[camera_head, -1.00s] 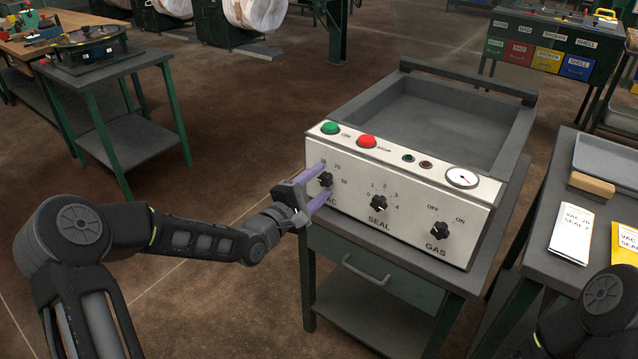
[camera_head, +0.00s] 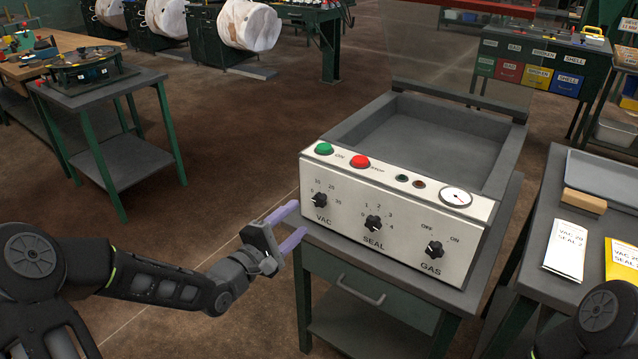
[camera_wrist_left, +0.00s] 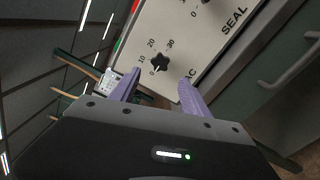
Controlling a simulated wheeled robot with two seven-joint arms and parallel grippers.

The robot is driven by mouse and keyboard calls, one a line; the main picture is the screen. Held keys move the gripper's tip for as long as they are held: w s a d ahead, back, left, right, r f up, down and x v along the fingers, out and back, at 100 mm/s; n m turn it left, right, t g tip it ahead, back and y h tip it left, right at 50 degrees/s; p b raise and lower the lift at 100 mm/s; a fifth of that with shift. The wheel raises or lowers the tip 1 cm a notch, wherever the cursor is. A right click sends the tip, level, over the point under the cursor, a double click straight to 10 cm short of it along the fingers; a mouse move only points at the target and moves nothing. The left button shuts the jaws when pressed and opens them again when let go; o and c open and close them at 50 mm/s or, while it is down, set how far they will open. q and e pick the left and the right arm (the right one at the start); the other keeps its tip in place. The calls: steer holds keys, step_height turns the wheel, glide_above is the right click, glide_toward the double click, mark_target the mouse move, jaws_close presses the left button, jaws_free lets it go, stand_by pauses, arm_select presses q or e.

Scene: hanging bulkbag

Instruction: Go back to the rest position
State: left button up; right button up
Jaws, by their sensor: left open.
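My left gripper (camera_head: 287,227) is open and empty, with purple fingers. It is just left of the machine's white control panel (camera_head: 340,228), apart from the VAC knob (camera_head: 319,200). In the left wrist view, the black VAC knob (camera_wrist_left: 160,61) shows beyond the gap between the open fingers (camera_wrist_left: 157,88). Part of my right arm (camera_head: 598,318) shows at the lower right of the head view; its gripper is out of the picture.
The vacuum machine (camera_head: 415,140) stands on a grey bench with a drawer (camera_head: 370,290). The right-hand table (camera_head: 520,262) holds a white card (camera_head: 565,250), a yellow envelope (camera_head: 622,262) and a wooden block (camera_head: 584,201). Floor is clear left of the bench.

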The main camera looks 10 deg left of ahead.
arm_select(q)
steer(key=s+d+f+m+g+y+p, duration=0.1)
steer(key=s+f+m+g, duration=0.35)
steer(key=f, duration=0.55)
steer(key=s+d+f+m+g+y+p, duration=0.25)
steer(key=s+f+m, duration=0.3)
steer(key=f, duration=0.35)
steer(key=s+d+f+m+g+p, duration=0.2)
steer(key=s+d+f+g, duration=0.1)
steer(key=s, duration=0.9)
steer(key=s+d+f+m+g+p, duration=0.3)
steer(key=s+d+g, duration=0.3)
steer(key=s, duration=0.5)
steer(key=shift+s+d+f+m+h, duration=0.35)
steer(key=shift+d+f+h, duration=0.1)
steer(key=shift+d+f, duration=0.25)
